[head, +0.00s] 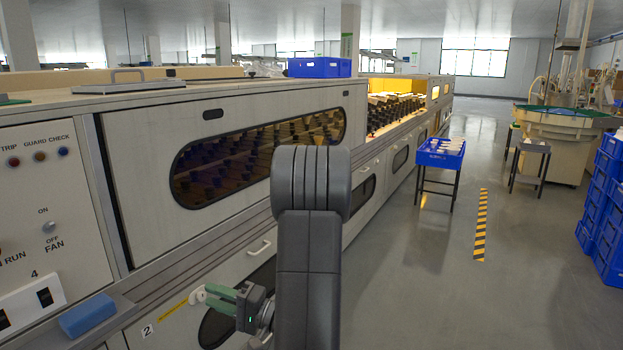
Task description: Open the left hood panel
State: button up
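The left hood panel (145,161) is a large pale panel on the upper front of the long machine, with a dark oval window (215,170). The panel looks closed. My gripper (209,297) has green fingers and is low in front of the machine, below the hood panel. Its fingers look parted, with their tips beside a white handle (197,296) on the lower front. I cannot tell whether they touch it. My arm hides part of the machine front.
A control panel (32,190) and a blue block (87,316) are at the left. Another white handle (258,247) is on the lower front. A blue crate on a stand (441,153) and stacked blue crates (607,200) stand at right. Open floor lies between.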

aim_at(145, 146)
jog(key=i+l+u, duration=0.15)
jog(key=i+l, duration=1.05)
jog(key=i+l+u, duration=0.1)
jog(key=i+l, duration=1.1)
jog(key=l, duration=0.1)
